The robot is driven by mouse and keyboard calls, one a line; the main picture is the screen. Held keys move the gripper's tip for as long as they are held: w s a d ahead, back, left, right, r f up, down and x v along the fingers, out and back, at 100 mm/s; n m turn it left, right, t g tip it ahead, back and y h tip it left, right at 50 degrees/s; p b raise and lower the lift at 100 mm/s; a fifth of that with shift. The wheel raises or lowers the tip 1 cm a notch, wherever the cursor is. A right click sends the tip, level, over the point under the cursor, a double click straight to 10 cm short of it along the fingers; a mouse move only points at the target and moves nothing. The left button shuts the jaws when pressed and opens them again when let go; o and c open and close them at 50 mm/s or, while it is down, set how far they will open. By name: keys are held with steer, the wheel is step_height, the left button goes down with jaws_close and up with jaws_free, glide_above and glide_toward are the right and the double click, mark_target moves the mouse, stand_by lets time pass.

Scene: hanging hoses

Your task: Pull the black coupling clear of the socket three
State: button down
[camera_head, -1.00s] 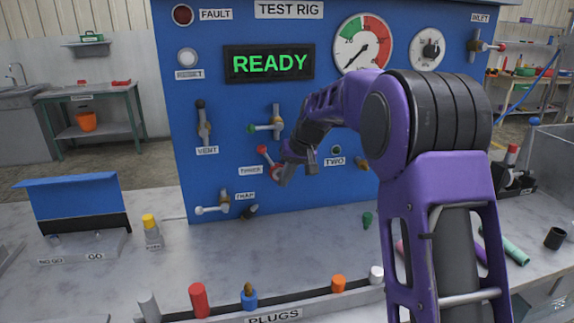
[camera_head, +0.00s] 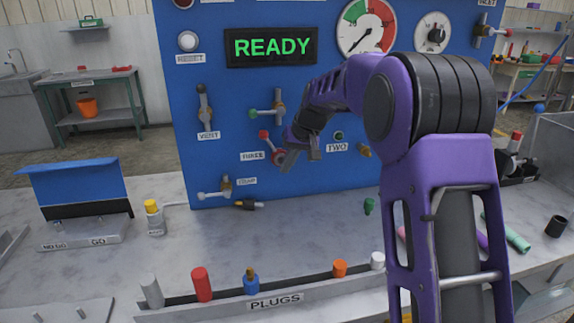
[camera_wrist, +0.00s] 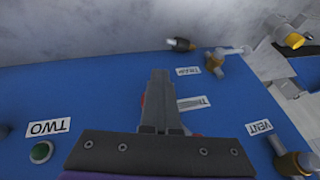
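A black coupling (camera_head: 249,205) with a brass-coloured end lies on the bench at the foot of the blue panel, below the TRAP label. It also shows in the wrist view (camera_wrist: 180,44), apart from my gripper. Socket three (camera_head: 277,157), with its red-knobbed lever (camera_head: 264,136), is on the panel beside the THREE label. My gripper (camera_head: 298,158) is just right of the socket and in front of the panel. In the wrist view its fingers (camera_wrist: 160,82) are together with nothing visible between them. They hide most of the socket and part of its label.
Socket two (camera_head: 339,136) is right of my gripper. The TRAP valve (camera_head: 225,188) and VENT valve (camera_head: 204,110) stick out on the left. A plug rack (camera_head: 320,282) runs along the bench front. The bench between it and the panel is mostly clear.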

steer(key=c, duration=1.5)
jaws_free()
steer(key=shift+c, duration=0.2)
steer(key=o, duration=0.8)
